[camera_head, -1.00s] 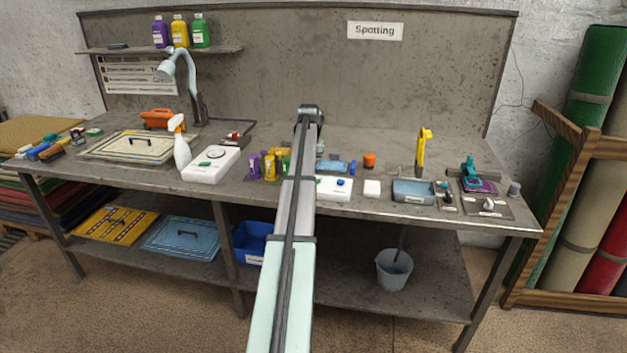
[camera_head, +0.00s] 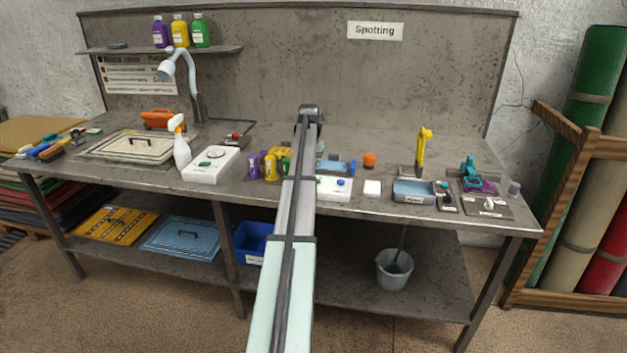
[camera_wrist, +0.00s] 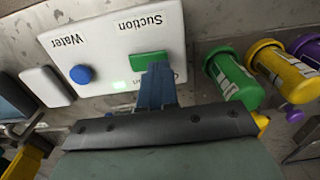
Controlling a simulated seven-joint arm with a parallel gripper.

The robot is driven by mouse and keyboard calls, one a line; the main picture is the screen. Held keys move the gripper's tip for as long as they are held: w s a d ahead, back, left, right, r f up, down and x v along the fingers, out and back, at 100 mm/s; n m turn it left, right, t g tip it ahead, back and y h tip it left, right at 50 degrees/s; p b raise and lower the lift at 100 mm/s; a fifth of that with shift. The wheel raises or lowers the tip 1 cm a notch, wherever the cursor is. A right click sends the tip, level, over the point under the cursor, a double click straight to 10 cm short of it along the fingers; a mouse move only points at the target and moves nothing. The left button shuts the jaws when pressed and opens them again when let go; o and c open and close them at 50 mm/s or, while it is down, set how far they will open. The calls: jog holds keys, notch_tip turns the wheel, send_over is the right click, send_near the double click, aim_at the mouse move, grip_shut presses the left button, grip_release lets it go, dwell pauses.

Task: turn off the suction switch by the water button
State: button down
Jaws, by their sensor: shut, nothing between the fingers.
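A white control box (camera_wrist: 105,45) lies on the bench, seen upside down in the wrist view. It carries a round blue button (camera_wrist: 80,74) labelled Water and a green rectangular switch (camera_wrist: 149,60) labelled Suction.
Green (camera_wrist: 232,82) and yellow (camera_wrist: 280,68) bottles stand close beside the box in the wrist view. A white block (camera_head: 372,188) and a grey-blue tray (camera_head: 413,191) sit on its other side. A spray bottle (camera_head: 181,147) stands farther left on the bench.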

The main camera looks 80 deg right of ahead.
jog(key=shift+f, duration=0.9)
dwell(0.8)
jog(key=shift+r, duration=3.5)
